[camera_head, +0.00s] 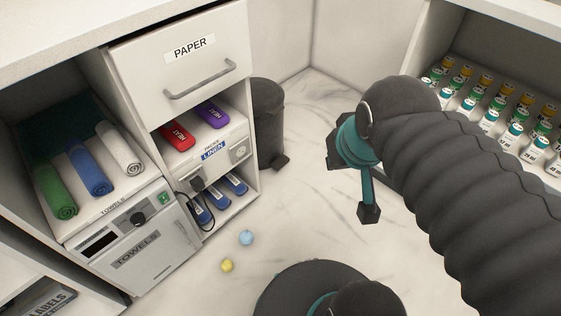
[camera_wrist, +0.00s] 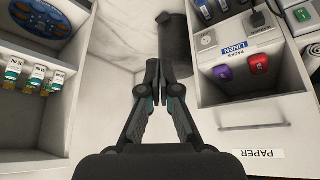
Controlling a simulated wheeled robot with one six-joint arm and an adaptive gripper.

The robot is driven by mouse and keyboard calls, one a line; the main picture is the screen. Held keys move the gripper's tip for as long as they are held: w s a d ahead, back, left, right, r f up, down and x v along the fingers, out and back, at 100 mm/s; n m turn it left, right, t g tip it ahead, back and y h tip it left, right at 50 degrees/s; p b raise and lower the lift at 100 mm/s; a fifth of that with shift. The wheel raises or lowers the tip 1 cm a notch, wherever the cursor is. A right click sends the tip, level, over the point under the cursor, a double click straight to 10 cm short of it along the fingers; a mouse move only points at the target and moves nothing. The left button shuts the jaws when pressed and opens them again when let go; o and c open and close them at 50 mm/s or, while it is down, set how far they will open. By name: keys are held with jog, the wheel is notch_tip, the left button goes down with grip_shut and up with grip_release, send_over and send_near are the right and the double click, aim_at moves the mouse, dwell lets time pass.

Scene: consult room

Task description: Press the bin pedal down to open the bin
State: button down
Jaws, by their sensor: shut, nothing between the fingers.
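The bin (camera_head: 268,125) is a dark grey cylinder standing on the floor in the corner, just past the white cabinet, which hides part of it. Its dark pedal (camera_head: 280,162) sticks out low at the front. In the wrist view the picture is turned over, and the bin (camera_wrist: 178,45) shows just right of my fingertips, with its pedal (camera_wrist: 166,17) near the top. My gripper (camera_wrist: 157,72) is shut and empty. In the head view my wrist is right of the bin, apart from it, and the fingers are hard to make out.
The white cabinet (camera_head: 181,89) with a PAPER drawer and heat packs stands left of the bin. A blue ball (camera_head: 246,238) and a yellow ball (camera_head: 227,265) lie on the floor. A shelf (camera_head: 509,62) of small bottles is at right. Floor (camera_head: 308,185) before the bin is clear.

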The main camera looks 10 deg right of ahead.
jog(key=w+n+b, duration=0.1)
jog(key=w, duration=0.8)
jog(key=n+g+y+b, duration=0.2)
jog(key=n+g+b, duration=0.1)
jog(key=n+b, duration=0.4)
send_over(281, 162)
jog(key=s+d, duration=0.1)
jog(key=s, duration=0.1)
notch_tip(281, 162, down, 55)
jog(key=shift+w+d+f+m+b, duration=0.15)
jog(key=shift+d+f+m+b, duration=0.05)
jog(key=shift+f+m+b, duration=0.25)
jog(key=shift+b+x, duration=1.5)
jog(key=shift+x, duration=1.9)
